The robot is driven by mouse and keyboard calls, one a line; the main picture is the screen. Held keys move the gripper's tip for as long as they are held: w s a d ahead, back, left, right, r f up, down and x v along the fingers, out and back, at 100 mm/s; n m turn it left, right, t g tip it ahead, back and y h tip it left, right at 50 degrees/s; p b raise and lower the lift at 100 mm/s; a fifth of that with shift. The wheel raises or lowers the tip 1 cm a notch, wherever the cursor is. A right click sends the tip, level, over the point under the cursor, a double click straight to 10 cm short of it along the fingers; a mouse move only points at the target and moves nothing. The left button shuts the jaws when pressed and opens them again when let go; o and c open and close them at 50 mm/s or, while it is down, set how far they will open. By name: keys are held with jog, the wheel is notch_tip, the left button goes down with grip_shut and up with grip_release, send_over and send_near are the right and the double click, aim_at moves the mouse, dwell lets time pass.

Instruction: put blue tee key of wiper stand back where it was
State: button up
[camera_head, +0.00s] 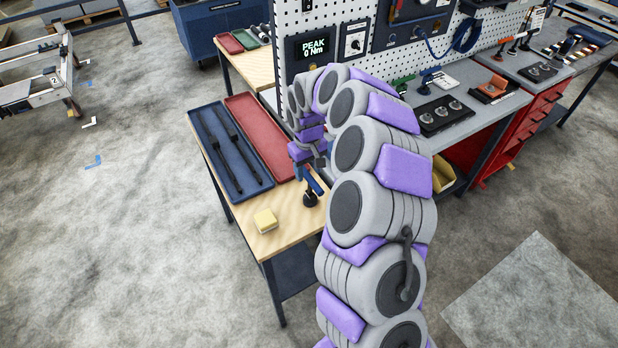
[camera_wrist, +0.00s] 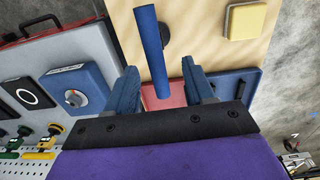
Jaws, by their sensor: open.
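The blue tee key (camera_head: 314,181) shows as a blue bar above the dark round base of the wiper stand (camera_head: 310,199) on the wooden bench top. In the wrist view the tee key (camera_wrist: 151,45) is a long blue bar, with part of the black stand base (camera_wrist: 164,36) behind it. My gripper (camera_head: 305,170) is just above and behind the bar in the head view. In the wrist view my gripper (camera_wrist: 160,85) is open, and the bar's near end appears between its two blue fingers. I cannot tell whether they touch.
A blue tray (camera_head: 210,119) with two black wiper arms and a red tray (camera_head: 265,140) lie on the wooden bench (camera_head: 277,243). A yellow block (camera_head: 265,220) sits near its front corner. A pegboard and a grey bench with instruments stand right. The floor left is mostly open.

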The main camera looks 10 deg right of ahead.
jog(key=r, duration=0.2)
jog(key=d+r, duration=0.1)
jog(key=r, duration=0.1)
jog(key=shift+r, duration=0.4)
jog(key=shift+s+a+r, duration=0.2)
jog(key=shift+a+r, duration=0.05)
jog(key=s+a+r, duration=0.2)
jog(key=s+r, duration=0.4)
jog(key=s, duration=0.3)
jog(key=s+a+r, duration=0.1)
jog(key=s+r, duration=0.4)
jog(key=s, duration=0.4)
jog(key=s+d+m+g, duration=0.1)
jog(key=s, duration=1.1)
jog(key=s+d+m, duration=0.2)
jog(key=s, duration=0.9)
jog(key=shift+s+f+m+g, duration=0.3)
jog(key=shift+s+g, duration=0.05)
jog(key=shift+g, duration=0.05)
jog(key=shift+f, duration=0.1)
